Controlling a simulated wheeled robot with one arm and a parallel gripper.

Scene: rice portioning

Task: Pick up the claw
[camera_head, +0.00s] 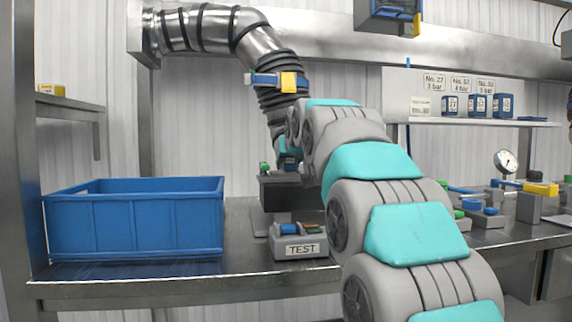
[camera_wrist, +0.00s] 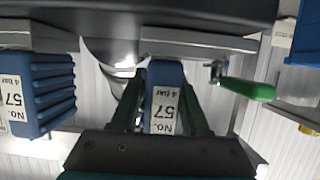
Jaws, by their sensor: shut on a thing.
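In the wrist view, a blue block (camera_wrist: 165,76) with a white label reading "No. 57, 4 bar" sits between the two green fingers of my gripper (camera_wrist: 163,92). The fingers are shut on its sides. Its far end is close to a grey metal part (camera_wrist: 200,45); I cannot tell whether they touch. In the head view my grey and teal arm hides the gripper and the held block. I cannot make out anything that is clearly a claw.
A second blue ribbed block (camera_wrist: 52,90) and a green handle (camera_wrist: 248,90) flank the held block. A blue crate (camera_head: 135,228) stands left on the bench. A device marked TEST (camera_head: 300,245) stands near the arm. Blue blocks (camera_head: 478,105) line the right shelf (camera_head: 430,121).

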